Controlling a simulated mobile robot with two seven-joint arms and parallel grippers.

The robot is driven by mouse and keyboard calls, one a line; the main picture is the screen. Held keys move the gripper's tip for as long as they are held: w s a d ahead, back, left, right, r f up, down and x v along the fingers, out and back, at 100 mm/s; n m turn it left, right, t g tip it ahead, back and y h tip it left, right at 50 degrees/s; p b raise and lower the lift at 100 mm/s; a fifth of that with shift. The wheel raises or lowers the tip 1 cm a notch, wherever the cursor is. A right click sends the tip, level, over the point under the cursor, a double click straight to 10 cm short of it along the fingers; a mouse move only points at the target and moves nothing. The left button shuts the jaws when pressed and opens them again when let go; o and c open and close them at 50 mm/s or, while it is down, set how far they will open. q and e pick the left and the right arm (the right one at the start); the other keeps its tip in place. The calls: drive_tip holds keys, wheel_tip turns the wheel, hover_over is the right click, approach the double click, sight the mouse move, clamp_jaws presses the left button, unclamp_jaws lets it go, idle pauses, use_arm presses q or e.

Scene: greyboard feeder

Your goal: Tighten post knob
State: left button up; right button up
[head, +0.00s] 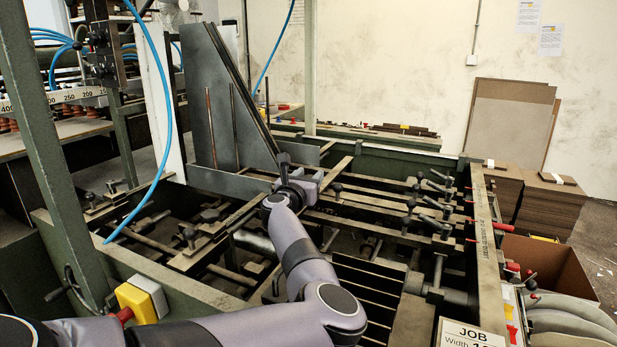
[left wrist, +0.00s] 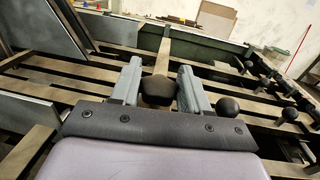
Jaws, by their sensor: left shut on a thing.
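My left gripper (head: 290,176) reaches out over the feeder's slatted bed, near the foot of the tall grey metal plate. In the left wrist view its two grey fingers (left wrist: 157,86) stand on either side of a dark rounded post knob (left wrist: 158,92), and the gripper is shut on it. In the head view the gripper largely hides this knob. The knob's post is hidden, and I cannot tell how tight it is. My right gripper is in neither view.
The tall grey plate (head: 207,100) stands just behind and left of the gripper. Several other black knobs on posts (head: 337,188) and clamp levers stand on the rails to the right. A green frame post (head: 45,130) rises at the left. A yellow switch box (head: 140,297) sits near my arm.

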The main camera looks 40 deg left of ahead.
use_arm(q)
drive_tip(key=shift+a+r+m+t+h+p, duration=0.15)
drive_tip(key=shift+m+t+h+p, duration=0.15)
drive_tip(key=shift+m+h+p, duration=0.5)
drive_tip(key=shift+m+h, duration=0.3)
drive_tip(key=shift+h, duration=0.5)
drive_tip(key=shift+m+t+h, duration=0.4)
drive_tip(key=shift+m+h, duration=0.6)
drive_tip(key=shift+h, duration=0.6)
drive_tip(key=o, duration=1)
drive_tip(key=shift+w, duration=0.1)
drive_tip(key=shift+c, duration=0.2)
wheel_tip(320, 180, up, 20)
drive_tip(key=shift+f, duration=0.2)
